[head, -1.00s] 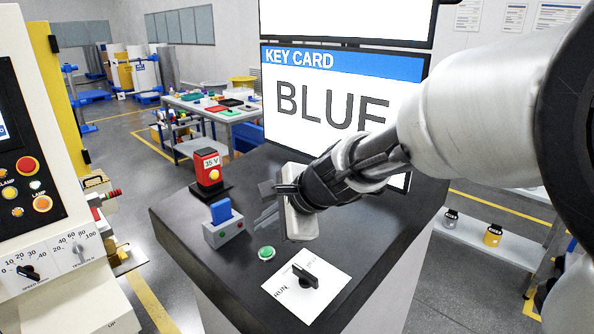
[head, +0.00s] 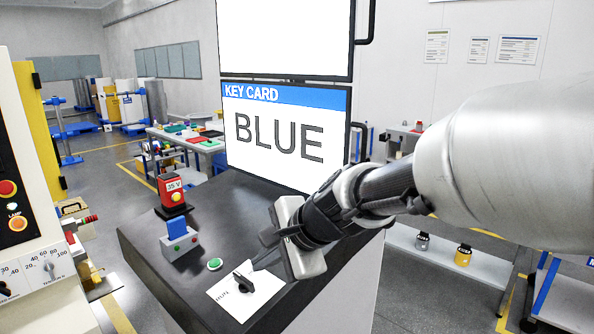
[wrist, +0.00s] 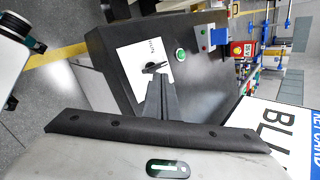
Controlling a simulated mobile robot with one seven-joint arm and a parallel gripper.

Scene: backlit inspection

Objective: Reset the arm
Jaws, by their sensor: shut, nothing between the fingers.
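My arm reaches in from the right in the head view, with my gripper (head: 262,252) over the dark bench (head: 140,238). The gripper is shut and empty. In the wrist view its closed fingers (wrist: 160,90) point toward the black rotary knob (wrist: 154,67) on a white plate; I cannot tell whether they touch it. The same knob (head: 243,282) shows in the head view just left of and below the gripper. Its plate carries partly readable lettering.
A green button (head: 215,264), a grey block with a blue card (head: 178,240) and a red 35 V unit (head: 172,194) stand on the bench to the left. A KEY CARD BLUE screen (head: 285,135) rises behind. A control cabinet (head: 30,160) stands at far left.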

